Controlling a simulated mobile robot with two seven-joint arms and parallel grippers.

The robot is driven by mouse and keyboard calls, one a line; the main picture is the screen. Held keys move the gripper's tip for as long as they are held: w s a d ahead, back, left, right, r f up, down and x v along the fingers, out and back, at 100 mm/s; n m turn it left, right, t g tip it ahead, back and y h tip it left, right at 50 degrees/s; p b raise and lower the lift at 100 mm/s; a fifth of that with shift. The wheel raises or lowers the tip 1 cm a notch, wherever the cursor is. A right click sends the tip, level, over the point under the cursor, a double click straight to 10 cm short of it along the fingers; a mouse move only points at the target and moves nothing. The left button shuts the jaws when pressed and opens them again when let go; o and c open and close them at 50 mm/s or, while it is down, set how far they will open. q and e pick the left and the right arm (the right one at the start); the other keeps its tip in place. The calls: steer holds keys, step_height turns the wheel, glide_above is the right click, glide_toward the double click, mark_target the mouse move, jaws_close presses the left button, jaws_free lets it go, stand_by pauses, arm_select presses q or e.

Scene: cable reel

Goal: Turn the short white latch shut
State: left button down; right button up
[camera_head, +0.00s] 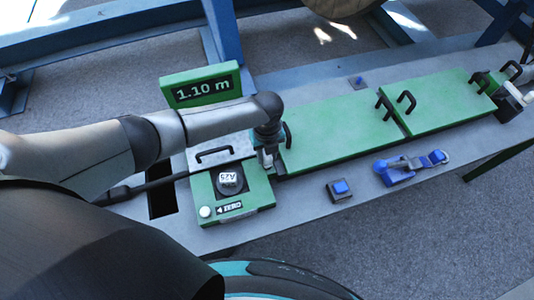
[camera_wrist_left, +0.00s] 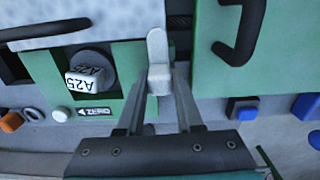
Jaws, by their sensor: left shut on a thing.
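The short white latch (camera_wrist_left: 157,45) stands beside the green box with the round A25 knob, at the edge of the long green covers. In the left wrist view its pale lever points up the picture, between my fingers. My left gripper (camera_wrist_left: 163,90) is shut on the latch near its base. In the head view my left gripper (camera_head: 267,157) reaches down at the right side of the green box (camera_head: 262,190), and the wrist hides most of the latch. My right gripper is not in view.
A 1.10 m sign (camera_head: 203,87) stands behind my left arm. Two green covers (camera_head: 340,125) with black handles lie to the right. A blue button (camera_head: 341,187) and a blue strap-like piece (camera_head: 410,168) sit on the front strip of the grey bench. The A25 knob (camera_head: 229,180) is close by.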

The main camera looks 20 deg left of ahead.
arm_select(q)
steer(key=shift+m, duration=0.3)
steer(key=c, duration=0.6)
jaws_free()
steer(key=shift+o, duration=0.2)
step_height(320, 180, up, 15)
steer(key=p, duration=0.1)
steer(key=shift+r+p, duration=0.15)
steer(key=shift+p, duration=0.2)
steer(key=shift+s, duration=0.1)
